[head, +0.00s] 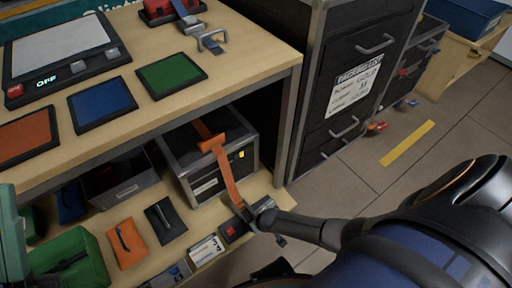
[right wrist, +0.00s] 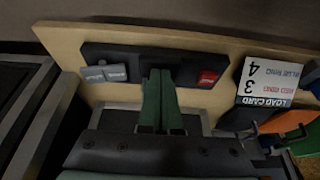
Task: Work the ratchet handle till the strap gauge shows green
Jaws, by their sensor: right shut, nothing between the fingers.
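An orange strap (head: 228,180) runs over a dark case (head: 193,178) on the lower shelf and down its front toward a dark base plate at the shelf edge. The plate (right wrist: 135,57) shows in the right wrist view, with a grey handle-like piece (right wrist: 105,73) at its left and a red patch (right wrist: 207,77), seemingly the gauge, at its right. The red patch also shows in the head view (head: 230,231). My right gripper (right wrist: 160,75) is shut and empty, its green fingers over the plate between the two. It partly hides the ratchet; contact cannot be told.
A load card (right wrist: 265,82) stands beside the plate. Orange (head: 126,243) and dark pouches (head: 165,220) and a green bag (head: 68,260) lie left on the lower shelf. The upper tabletop (head: 235,65) overhangs the case. A drawer cabinet (head: 350,80) stands right.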

